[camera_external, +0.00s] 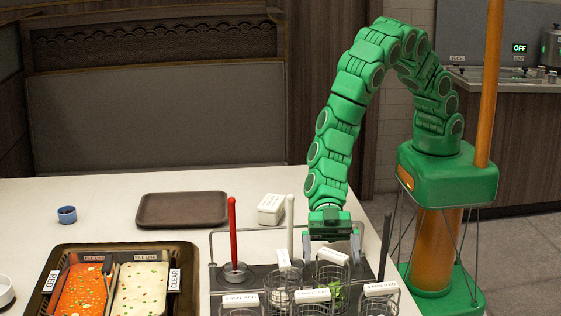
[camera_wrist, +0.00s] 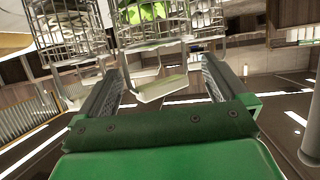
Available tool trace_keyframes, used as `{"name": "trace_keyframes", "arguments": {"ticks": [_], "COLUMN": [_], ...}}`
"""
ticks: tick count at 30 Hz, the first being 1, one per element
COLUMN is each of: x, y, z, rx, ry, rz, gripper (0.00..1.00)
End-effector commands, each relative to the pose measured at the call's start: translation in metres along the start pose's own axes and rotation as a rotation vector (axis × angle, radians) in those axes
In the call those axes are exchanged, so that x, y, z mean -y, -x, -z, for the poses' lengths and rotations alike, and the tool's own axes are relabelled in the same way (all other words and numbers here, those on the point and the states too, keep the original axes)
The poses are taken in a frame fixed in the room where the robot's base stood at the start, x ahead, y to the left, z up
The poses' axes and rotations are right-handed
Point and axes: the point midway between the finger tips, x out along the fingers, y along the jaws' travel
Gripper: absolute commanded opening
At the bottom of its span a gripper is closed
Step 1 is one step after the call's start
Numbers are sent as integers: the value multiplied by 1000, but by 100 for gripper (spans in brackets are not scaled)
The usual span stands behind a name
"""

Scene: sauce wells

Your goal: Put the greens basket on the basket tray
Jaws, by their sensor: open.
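The greens basket is a wire basket with green leaves, seen at the top of the wrist view (camera_wrist: 152,14) and among the rack's baskets in the external view (camera_external: 337,291). A white handle block (camera_wrist: 162,88) hangs beside it, between my fingers in the wrist view. My gripper (camera_external: 334,246) is pointed down over the baskets; it also shows in the wrist view (camera_wrist: 162,66). It is open, with a finger on each side of the block and gaps visible. The likely basket tray (camera_external: 182,196), flat, brown and empty, lies on the table to the left.
Other wire baskets with white labels (camera_external: 240,299) crowd around the greens. A red-handled utensil (camera_external: 232,230) and a pale-handled one (camera_external: 290,228) stand upright nearby. A white box (camera_external: 271,209) sits behind. A two-part sauce pan (camera_external: 60,252) is at front left, a blue cup (camera_external: 67,215) farther back.

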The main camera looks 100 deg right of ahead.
Motion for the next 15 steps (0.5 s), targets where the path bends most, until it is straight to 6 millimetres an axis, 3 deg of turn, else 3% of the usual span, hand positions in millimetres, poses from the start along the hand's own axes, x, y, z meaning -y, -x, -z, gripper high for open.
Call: {"name": "trace_keyframes", "arguments": {"ticks": [7, 15], "x": [0, 0], "y": [10, 14], "z": [24, 33], "rx": [0, 1], "ry": [2, 2], "rz": [0, -1], "gripper": [100, 100]}}
